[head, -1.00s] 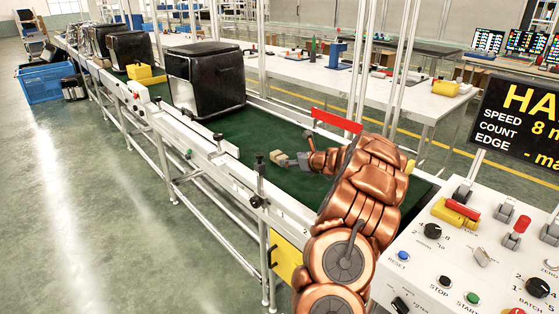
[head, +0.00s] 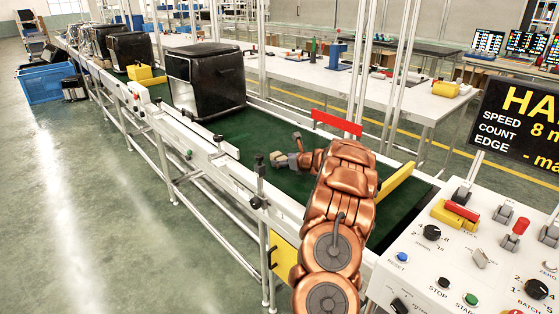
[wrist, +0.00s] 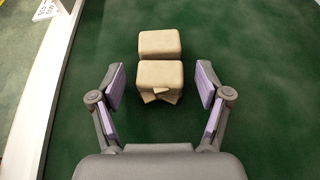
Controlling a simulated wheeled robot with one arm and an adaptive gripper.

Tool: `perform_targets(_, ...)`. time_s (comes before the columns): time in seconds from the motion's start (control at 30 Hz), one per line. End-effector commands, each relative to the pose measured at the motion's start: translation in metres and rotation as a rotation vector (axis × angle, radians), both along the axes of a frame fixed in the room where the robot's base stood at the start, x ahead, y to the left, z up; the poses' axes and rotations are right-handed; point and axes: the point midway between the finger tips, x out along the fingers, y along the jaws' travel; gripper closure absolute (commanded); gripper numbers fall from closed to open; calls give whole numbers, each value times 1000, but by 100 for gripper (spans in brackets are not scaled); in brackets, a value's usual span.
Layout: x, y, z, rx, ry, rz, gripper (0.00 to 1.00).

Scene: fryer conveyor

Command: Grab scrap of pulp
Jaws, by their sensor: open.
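The scrap of pulp shows in the wrist view as two tan, rounded blocks, a nearer one (wrist: 160,76) and a farther one (wrist: 160,43), in line and close together on the green belt. A small ragged tan piece sticks out at the near edge of the nearer block. My gripper (wrist: 162,82) is open, with its purple-padded fingers on either side of the nearer block and a gap on each side. The farther block lies beyond the fingertips. In the head view the tan scrap (head: 277,157) is small and partly hidden by my gripper (head: 287,160).
The green conveyor belt (head: 220,133) has a white side rail (head: 235,176) at its left. A black box (head: 205,80) stands farther up the belt. A red bar (head: 337,123) and a yellow bar (head: 395,183) are near my arm. A control panel (head: 465,250) stands at the right.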

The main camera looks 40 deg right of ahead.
Motion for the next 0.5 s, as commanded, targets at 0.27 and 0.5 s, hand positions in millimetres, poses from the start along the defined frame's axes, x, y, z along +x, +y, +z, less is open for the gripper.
perform_targets(0.27,0,0,0,0,0,0,46)
perform_targets(0.5,0,0,0,0,1,0,71)
